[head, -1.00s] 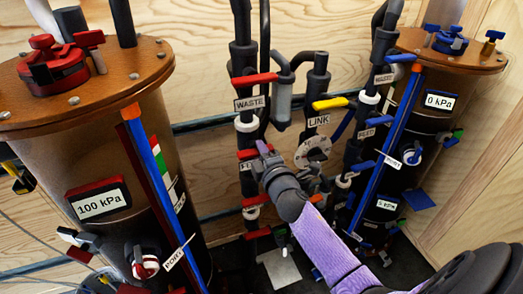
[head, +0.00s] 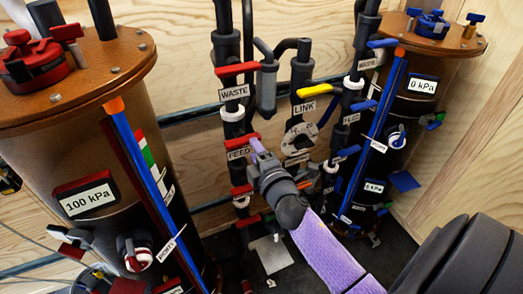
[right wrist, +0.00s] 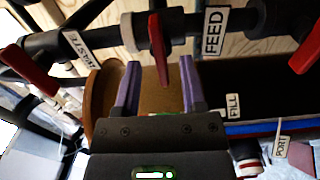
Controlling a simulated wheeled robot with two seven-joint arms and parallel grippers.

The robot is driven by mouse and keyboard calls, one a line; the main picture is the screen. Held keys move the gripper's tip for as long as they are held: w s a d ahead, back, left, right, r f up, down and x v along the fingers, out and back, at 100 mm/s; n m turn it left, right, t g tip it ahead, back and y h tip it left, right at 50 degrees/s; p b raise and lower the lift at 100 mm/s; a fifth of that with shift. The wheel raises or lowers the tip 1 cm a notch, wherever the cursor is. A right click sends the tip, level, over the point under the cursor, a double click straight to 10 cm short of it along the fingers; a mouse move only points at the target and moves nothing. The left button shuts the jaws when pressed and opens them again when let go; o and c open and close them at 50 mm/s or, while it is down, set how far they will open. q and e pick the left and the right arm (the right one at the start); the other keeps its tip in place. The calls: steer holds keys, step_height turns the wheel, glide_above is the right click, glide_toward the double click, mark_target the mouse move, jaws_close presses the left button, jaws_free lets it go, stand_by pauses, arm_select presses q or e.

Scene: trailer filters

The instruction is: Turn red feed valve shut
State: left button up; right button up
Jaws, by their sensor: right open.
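The red feed valve handle (head: 243,140) sits on the dark pipe of the left pipe column, just above its FEED label (head: 238,153). In the head view it points sideways to the right, toward my right gripper (head: 257,147). In the right wrist view the red handle (right wrist: 158,50) reaches down between the two purple fingers of my right gripper (right wrist: 158,64). The fingers are open, with a gap on each side of the handle. The FEED label (right wrist: 214,30) is right of the handle there. My left gripper is not in view.
The red WASTE handle (head: 236,69) is above the feed valve, and the yellow LINK handle (head: 314,92) is to the right. A round dial (head: 300,138) stands close right of my gripper. Brown tanks (head: 60,110) flank the pipes; the left one's gauge (head: 88,200) reads 100 kPa.

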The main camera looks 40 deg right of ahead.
steer(key=v, duration=0.5)
steer(key=shift+s, duration=0.1)
steer(key=s+a+f+m+g+y, duration=0.1)
steer(key=s+a+f+m+g, duration=0.15)
steer(key=f, duration=0.55)
steer(key=s+a+f+m+g+y, duration=0.1)
steer(key=s+f+m+g, duration=0.2)
steer(key=f, duration=0.6)
steer(key=s+a+f+m+g+y, duration=0.1)
steer(key=s+a+f+g, duration=0.15)
steer(key=s+f, duration=0.4)
steer(key=s+a+f+m+g, duration=0.1)
steer(key=s+f+m+g, duration=0.1)
steer(key=s, duration=0.5)
steer(key=s+a+f+m+g, duration=0.1)
steer(key=s+f+m+g, duration=0.1)
steer(key=s+f+g, duration=0.2)
steer(key=s+a+f+m+g, duration=0.1)
steer(key=s+f+m+g, duration=0.1)
steer(key=s+f, duration=0.5)
steer(key=s+g, duration=0.1)
steer(key=s, duration=0.4)
steer(key=shift+f+y, duration=0.4)
steer(key=shift+a, duration=0.1)
